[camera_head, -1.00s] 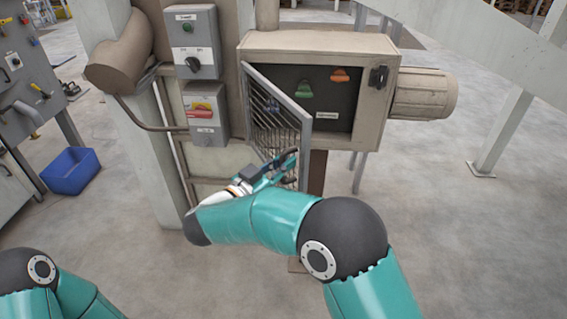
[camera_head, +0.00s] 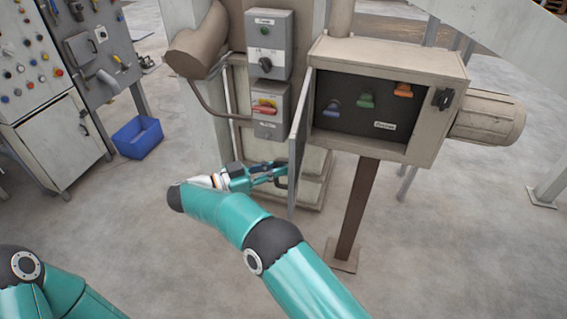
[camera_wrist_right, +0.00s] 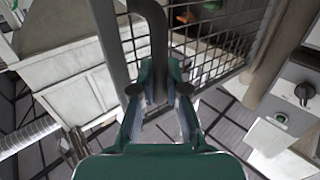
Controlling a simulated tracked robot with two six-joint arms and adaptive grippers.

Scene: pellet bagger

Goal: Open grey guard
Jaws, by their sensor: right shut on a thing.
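The grey guard (camera_head: 299,140) is a framed mesh door at the left side of the beige box (camera_head: 390,58). It stands swung out, nearly edge-on in the head view, and the box front is open to sight. In the right wrist view the guard's mesh (camera_wrist_right: 215,40) and its dark curved handle (camera_wrist_right: 152,25) show close up. My right gripper (camera_head: 281,172) is shut on the handle, and its fingers also show around it in the wrist view (camera_wrist_right: 160,88). My left gripper is out of view; only part of that arm shows at the lower left.
Inside the box are a blue knob (camera_head: 332,107), a green knob (camera_head: 366,100) and an orange knob (camera_head: 403,90). Two grey switch boxes, upper (camera_head: 268,45) and lower (camera_head: 270,112), stand left of the guard. A motor (camera_head: 490,118) juts out right. The floor in front is clear.

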